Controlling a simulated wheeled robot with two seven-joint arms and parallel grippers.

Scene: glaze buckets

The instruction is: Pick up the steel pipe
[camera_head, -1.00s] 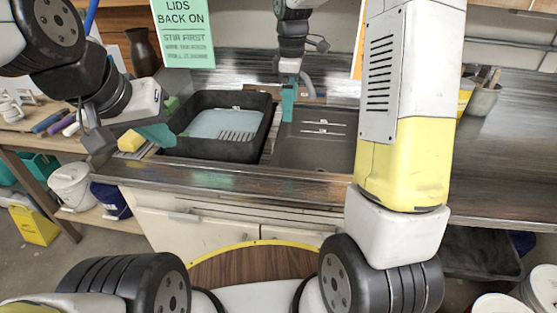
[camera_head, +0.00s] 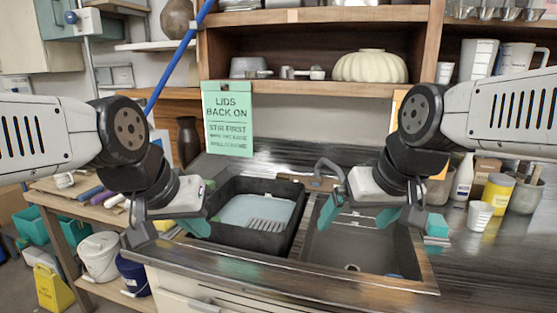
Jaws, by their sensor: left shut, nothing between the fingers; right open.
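I cannot pick out a loose steel pipe for certain. A curved grey metal pipe (camera_head: 325,168) rises behind the sink between the two basins, shaped like a tap. My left gripper (camera_head: 180,219) is shut and empty at the left front corner of the black tub (camera_head: 262,243). My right gripper (camera_head: 362,218) is open and empty above the right basin (camera_head: 318,251), to the right of and nearer than the curved pipe. The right gripper and its wrist hide part of the basin's far side.
A green sign (camera_head: 228,115) hangs behind the sink. A blue pole (camera_head: 180,57) leans at the left. A yellow-labelled can (camera_head: 497,190), a white cup (camera_head: 479,215) and a bottle (camera_head: 463,178) stand on the right counter. White bucket (camera_head: 100,256) at lower left.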

